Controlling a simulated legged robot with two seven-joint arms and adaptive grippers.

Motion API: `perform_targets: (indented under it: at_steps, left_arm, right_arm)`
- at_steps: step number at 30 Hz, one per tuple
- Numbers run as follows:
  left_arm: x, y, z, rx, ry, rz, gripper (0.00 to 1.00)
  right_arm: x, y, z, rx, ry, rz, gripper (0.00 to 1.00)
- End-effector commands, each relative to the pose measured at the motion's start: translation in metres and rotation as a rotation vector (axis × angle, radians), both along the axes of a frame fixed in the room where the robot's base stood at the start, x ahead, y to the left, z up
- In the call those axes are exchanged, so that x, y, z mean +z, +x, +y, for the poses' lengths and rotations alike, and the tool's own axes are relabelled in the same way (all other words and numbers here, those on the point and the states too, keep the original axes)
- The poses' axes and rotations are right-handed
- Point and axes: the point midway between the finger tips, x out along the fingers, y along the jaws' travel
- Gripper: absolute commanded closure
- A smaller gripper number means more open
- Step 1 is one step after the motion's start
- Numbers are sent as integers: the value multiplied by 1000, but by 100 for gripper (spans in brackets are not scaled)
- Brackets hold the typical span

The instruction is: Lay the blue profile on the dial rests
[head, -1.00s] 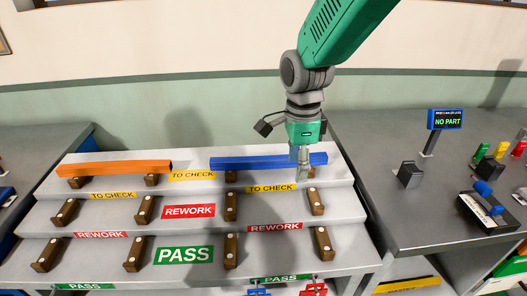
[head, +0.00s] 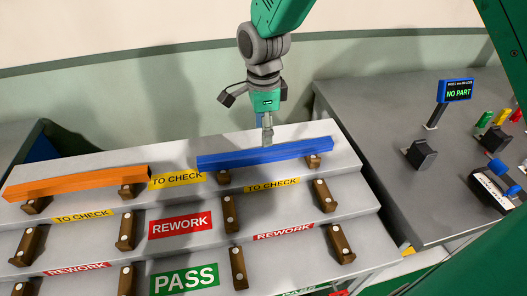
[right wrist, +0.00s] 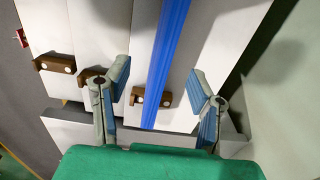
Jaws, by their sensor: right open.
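The blue profile (head: 265,154) lies on two brown rests of the top TO CHECK tier, on its right half. My right gripper (head: 268,138) is at the middle of its length. In the right wrist view the blue profile (right wrist: 168,60) runs between the two spread fingers of the gripper (right wrist: 160,85), with a gap on each side. At the right, on a grey bench, stand a dark block (head: 420,155) and a dark-and-white unit with blue parts (head: 496,188); I cannot tell which parts are the dial rests. My left gripper is not visible.
An orange profile (head: 78,183) lies on the left of the same tier. The REWORK (head: 180,225) and PASS (head: 184,279) tiers below show bare rests. A NO PART display (head: 456,91) stands on the bench (head: 370,120). Coloured buttons are at its right.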

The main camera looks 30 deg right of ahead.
Motion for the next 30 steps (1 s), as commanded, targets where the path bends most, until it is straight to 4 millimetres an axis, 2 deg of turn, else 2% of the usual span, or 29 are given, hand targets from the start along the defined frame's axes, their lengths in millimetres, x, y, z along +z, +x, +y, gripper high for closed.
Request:
perform_targets:
  at_steps: [3, 9, 18, 27, 29, 30]
  left_arm:
    - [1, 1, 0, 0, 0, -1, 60]
    - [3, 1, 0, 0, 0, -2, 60]
    - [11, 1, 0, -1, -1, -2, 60]
    - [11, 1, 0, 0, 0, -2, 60]
    - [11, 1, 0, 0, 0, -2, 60]
    - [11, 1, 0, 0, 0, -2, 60]
  right_arm:
    - [-18, 1, -5, -4, 5, 2, 50]
    - [-31, -1, -11, -5, 10, 0, 50]
    - [-71, 4, -5, -3, 2, 1, 50]
    - [-76, 3, -5, -3, 1, -3, 50]
    - [-77, 3, -7, -3, 3, -3, 68]
    - [-77, 4, -7, -3, 4, -2, 82]
